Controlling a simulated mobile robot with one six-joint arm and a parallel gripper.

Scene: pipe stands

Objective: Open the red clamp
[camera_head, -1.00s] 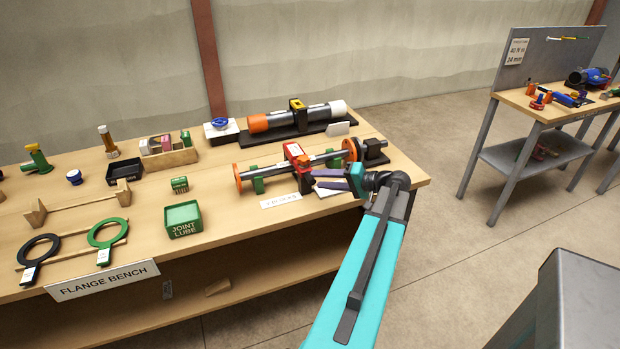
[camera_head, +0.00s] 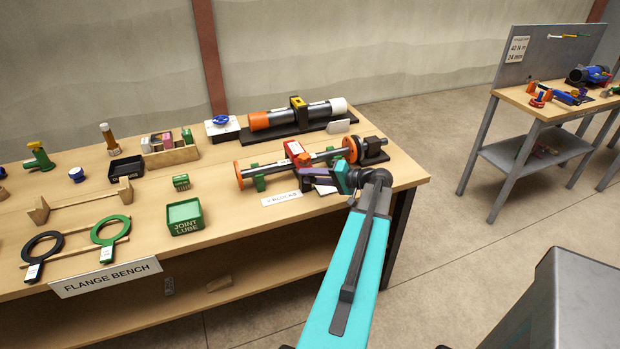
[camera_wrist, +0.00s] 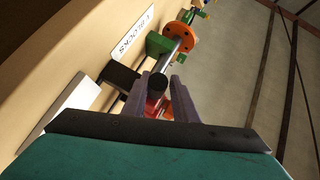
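The red clamp (camera_head: 293,149) sits on a grey pipe (camera_head: 272,168) lying across the flange bench; its lower part is partly hidden by my gripper in the head view. My gripper (camera_head: 318,180) is at the front right of the clamp, with its fingers foreshortened. In the wrist view, the two purple fingers of my gripper (camera_wrist: 160,98) stand apart. A dark round-ended piece (camera_wrist: 158,82) shows between them, with red parts of the clamp (camera_wrist: 154,106) behind and below it. I cannot tell whether the fingers touch the dark piece.
Orange flanges (camera_head: 349,149) are on the pipe, and green V-blocks (camera_head: 259,182) support it. A white label (camera_head: 281,198) lies in front. A larger pipe (camera_head: 277,118) rests on a black base behind. The green joint lube box (camera_head: 185,217) stands to the left.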

